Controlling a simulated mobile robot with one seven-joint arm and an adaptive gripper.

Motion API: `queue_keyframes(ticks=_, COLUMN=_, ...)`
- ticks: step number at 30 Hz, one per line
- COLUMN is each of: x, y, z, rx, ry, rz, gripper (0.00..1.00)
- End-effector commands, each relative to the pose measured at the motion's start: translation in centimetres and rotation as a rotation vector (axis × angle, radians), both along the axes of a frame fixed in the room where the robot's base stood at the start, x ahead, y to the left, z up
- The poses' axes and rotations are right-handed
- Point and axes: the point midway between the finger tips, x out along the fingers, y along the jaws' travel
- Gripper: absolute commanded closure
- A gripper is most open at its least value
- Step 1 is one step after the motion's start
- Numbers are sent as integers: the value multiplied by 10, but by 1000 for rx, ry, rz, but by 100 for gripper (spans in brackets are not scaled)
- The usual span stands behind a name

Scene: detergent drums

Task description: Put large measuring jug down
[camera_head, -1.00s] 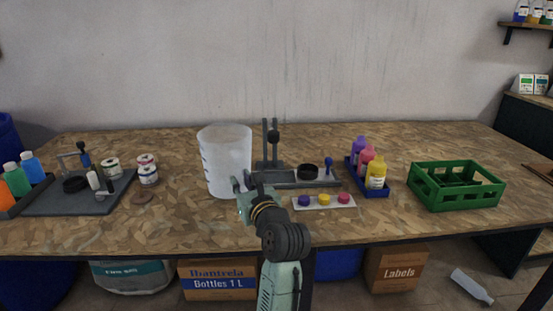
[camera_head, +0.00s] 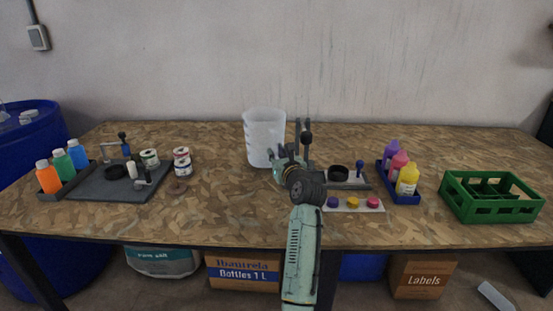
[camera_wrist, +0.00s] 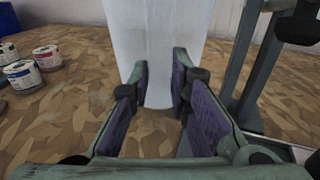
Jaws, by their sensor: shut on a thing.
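The large measuring jug (camera_head: 264,135) is a tall, translucent white vessel, upright over the back middle of the bench. My gripper (camera_head: 282,162) is at its lower right front in the head view. In the wrist view, the jug (camera_wrist: 155,35) stands between the two purple-padded fingers of my gripper (camera_wrist: 160,88), which are shut on its wall. Its lower end shows close to the bench top (camera_wrist: 75,115); I cannot tell whether it touches.
A grey press stand (camera_head: 306,140) is close on the jug's right. Coloured caps (camera_head: 352,202), a blue tray of bottles (camera_head: 405,198) and a green crate (camera_head: 490,212) lie further right. Left are tins (camera_head: 182,160) and a grey tray (camera_head: 90,190). Bench between tins and jug is clear.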

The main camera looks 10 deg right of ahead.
Motion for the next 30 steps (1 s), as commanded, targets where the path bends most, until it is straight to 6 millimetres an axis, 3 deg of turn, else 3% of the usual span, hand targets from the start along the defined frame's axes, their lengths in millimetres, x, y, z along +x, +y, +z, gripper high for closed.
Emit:
queue_keyframes(ticks=4, x=-1, y=-1, z=-17, rx=1, ry=0, rz=-1, gripper=100)
queue_keyframes(ticks=15, x=0, y=0, z=-22, rx=1, ry=-1, rz=0, gripper=100)
queue_keyframes(ticks=16, x=0, y=0, z=-23, rx=0, ry=1, rz=0, gripper=82)
queue_keyframes(ticks=25, x=0, y=0, z=-23, rx=0, ry=0, rz=0, gripper=62)
queue_keyframes(ticks=30, x=0, y=0, z=-23, rx=0, ry=0, rz=0, gripper=62)
